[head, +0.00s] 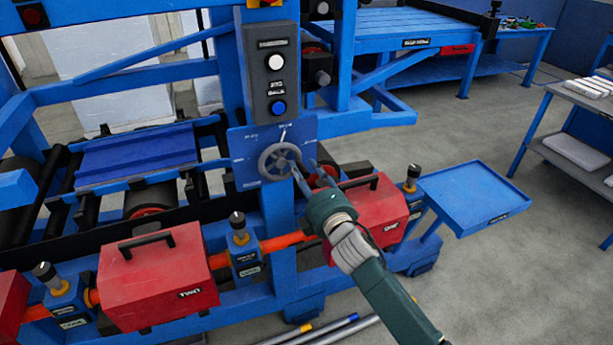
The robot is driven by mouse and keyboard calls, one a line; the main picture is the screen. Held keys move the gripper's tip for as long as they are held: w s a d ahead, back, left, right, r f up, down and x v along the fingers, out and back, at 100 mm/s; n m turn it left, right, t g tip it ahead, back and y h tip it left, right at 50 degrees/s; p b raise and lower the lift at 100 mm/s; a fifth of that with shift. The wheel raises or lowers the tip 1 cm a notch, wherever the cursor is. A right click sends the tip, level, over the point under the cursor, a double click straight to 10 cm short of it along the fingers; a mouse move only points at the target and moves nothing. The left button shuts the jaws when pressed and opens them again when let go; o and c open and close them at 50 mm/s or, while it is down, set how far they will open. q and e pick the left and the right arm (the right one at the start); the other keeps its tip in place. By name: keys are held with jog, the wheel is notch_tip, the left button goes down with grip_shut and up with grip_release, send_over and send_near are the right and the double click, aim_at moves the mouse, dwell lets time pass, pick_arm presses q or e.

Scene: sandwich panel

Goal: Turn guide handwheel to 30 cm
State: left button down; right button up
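The guide handwheel (280,161) is a grey spoked wheel mounted on a blue plate (245,140) with small white markings around it, too small to read. My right gripper (302,172) reaches in from the lower right, with its fingers at the wheel's right edge. One finger overlaps the lower right rim in the picture and the other stands apart to the right, with a gap between them. I cannot tell whether a finger touches the rim. A light pointer mark shows above the wheel. My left gripper is not in view.
A grey control box (270,70) with white and blue buttons stands above the wheel. Red boxes labelled TWO (157,278) and ONE (372,212) sit below, left and right. A blue tray (472,196) juts out at right. Open floor lies at lower right.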

jog(key=v, duration=1.2)
